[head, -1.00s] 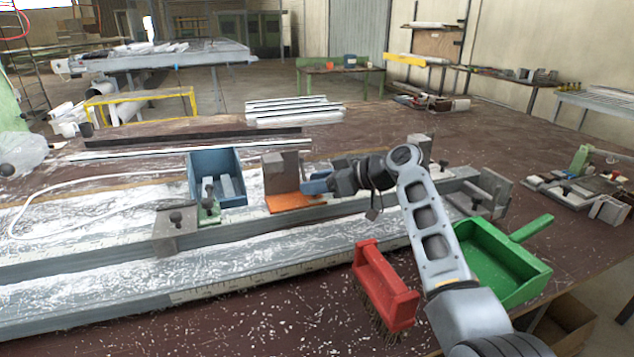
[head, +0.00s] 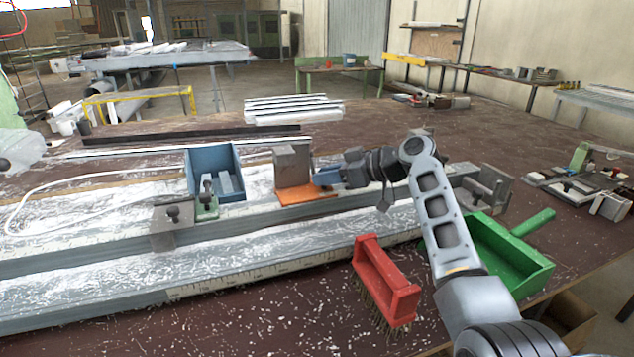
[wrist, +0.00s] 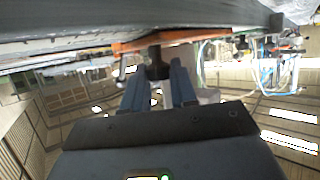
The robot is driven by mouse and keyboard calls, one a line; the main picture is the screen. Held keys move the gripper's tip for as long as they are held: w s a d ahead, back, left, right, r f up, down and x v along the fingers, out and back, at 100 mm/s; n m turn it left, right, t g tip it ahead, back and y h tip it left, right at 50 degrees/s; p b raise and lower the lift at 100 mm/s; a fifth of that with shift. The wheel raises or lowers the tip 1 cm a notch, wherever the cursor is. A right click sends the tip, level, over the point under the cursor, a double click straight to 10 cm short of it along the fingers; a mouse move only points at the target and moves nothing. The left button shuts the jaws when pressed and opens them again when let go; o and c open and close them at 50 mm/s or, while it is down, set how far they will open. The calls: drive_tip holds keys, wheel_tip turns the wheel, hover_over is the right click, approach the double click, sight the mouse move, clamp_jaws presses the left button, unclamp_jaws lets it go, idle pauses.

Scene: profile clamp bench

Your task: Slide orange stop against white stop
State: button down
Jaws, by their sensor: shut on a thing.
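The orange stop (head: 308,193) is an orange plate under an upright grey block, on the long rail to the right of the blue bin. My gripper (head: 326,177) is at its right side, with blue fingers shut. In the wrist view, the fingers (wrist: 158,85) close around a dark knob beside the orange plate (wrist: 180,37). I cannot clearly pick out a white stop. Clear rail shows right of the orange stop, partly hidden by my arm.
A blue bin (head: 200,160), a small green stop (head: 208,208) and a grey clamp block (head: 170,238) stand left of the orange stop. A red brush (head: 385,283) and a green dustpan (head: 525,268) lie in front, near my arm. White shavings cover the rails.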

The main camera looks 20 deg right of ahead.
drive_tip(key=d+b, duration=0.5)
drive_tip(key=d, duration=0.7)
drive_tip(key=c, duration=1)
unclamp_jaws()
drive_tip(key=v, duration=0.7)
drive_tip(key=shift+s+d+b, duration=0.25)
drive_tip(key=shift+s+b, duration=0.05)
drive_tip(key=shift+o, duration=0.3)
drive_tip(key=shift+r, duration=0.1)
